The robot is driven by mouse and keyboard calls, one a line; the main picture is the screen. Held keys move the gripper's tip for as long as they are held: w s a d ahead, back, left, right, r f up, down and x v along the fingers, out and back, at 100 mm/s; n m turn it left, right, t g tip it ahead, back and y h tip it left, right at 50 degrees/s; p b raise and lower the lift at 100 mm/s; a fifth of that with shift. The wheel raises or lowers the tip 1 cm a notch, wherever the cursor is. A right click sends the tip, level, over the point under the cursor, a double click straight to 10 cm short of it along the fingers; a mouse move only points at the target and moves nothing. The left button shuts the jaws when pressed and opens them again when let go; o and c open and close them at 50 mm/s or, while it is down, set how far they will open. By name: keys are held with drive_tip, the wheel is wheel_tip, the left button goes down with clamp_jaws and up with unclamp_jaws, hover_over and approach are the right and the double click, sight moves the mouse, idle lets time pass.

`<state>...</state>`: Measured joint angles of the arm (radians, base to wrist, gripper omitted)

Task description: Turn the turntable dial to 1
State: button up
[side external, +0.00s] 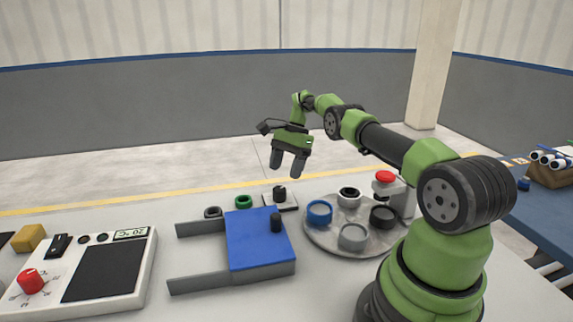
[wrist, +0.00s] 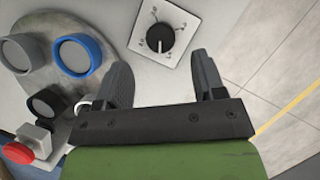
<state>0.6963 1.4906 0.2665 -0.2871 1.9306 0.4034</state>
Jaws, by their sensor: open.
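The turntable dial (wrist: 160,38) is a black round knob on a white square plate with small scale marks, seen at the top of the wrist view. The round grey turntable (side external: 323,240) carries several coloured cups.
A blue block (side external: 258,245) with a black peg and grey rails sits left of the turntable. A red button (side external: 385,177) stands behind the turntable at right. A white control panel (side external: 142,268) with a red knob is at left. Green and dark rings lie near the dial.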

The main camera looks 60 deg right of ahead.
sight(280, 188)
drive_tip(key=shift+d+r, duration=0.1)
drive_tip(key=shift+r, duration=0.35)
drive_tip(key=a+r+n+h, duration=0.1)
drive_tip(key=r+n+g+h, duration=0.1)
drive_tip(key=n+h, duration=0.1)
drive_tip(key=shift+w+a+r, duration=0.1)
drive_tip(key=shift+w+a, duration=0.25)
drive_tip(key=shift+a+r+n+h, duration=0.3)
drive_tip(key=shift+a+n+h, duration=0.1)
drive_tip(key=shift+n+h, duration=0.25)
drive_tip(key=shift+s+a+f, duration=0.1)
wheel_tip(280, 188, down, 10)
drive_tip(key=shift+r, duration=0.15)
